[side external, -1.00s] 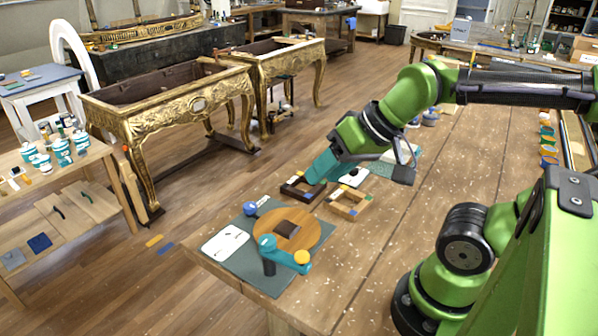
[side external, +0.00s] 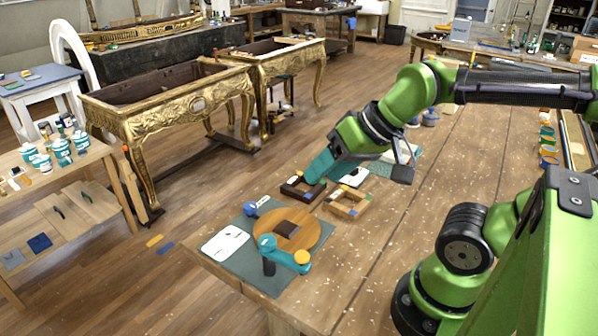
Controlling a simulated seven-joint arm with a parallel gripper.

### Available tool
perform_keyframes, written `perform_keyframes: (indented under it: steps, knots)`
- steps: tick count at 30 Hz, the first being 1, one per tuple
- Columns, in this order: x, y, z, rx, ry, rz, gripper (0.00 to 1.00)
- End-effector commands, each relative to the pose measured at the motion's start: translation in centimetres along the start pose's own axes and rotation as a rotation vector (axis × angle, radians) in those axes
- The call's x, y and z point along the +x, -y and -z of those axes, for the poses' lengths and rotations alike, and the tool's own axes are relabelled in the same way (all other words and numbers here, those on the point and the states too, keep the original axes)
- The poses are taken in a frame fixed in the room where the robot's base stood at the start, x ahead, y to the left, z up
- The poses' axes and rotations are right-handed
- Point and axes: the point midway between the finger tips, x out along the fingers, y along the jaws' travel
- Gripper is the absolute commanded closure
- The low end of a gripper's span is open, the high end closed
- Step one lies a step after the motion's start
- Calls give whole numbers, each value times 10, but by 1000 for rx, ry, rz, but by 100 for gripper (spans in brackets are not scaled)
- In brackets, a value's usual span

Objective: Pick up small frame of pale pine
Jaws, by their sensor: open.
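The small frame of pale pine (side external: 335,205) lies flat on the wooden workbench, with small coloured pieces at its corners. A dark brown frame (side external: 291,192) lies beside it to the left. My gripper (side external: 314,179) has teal fingers that point down and left. Its tips are above or beside the right side of the dark frame, a little behind the pale frame and apart from it. The gap between the fingers is hard to see from this side. The jaws appear empty.
In front lies a grey-green mat (side external: 275,283) with a round wooden board (side external: 301,238), a white sheet (side external: 224,243) and a teal clamp-like tool (side external: 284,254). A white item (side external: 354,178) lies just right of my gripper. The bench right of the pale frame is clear.

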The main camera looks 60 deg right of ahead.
Motion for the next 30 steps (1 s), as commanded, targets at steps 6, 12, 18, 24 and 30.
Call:
perform_keyframes:
  steps: [6, 12, 18, 24, 30]
  knots:
    - [25, -52, 37, 152, 81, -152, 48]
    - [44, -140, 86, 150, 236, -305, 48]
    - [51, -234, 109, 36, 430, -365, 48]
    - [45, -265, 124, -174, 543, -337, 48]
    - [47, -265, 119, -259, 572, -308, 48]
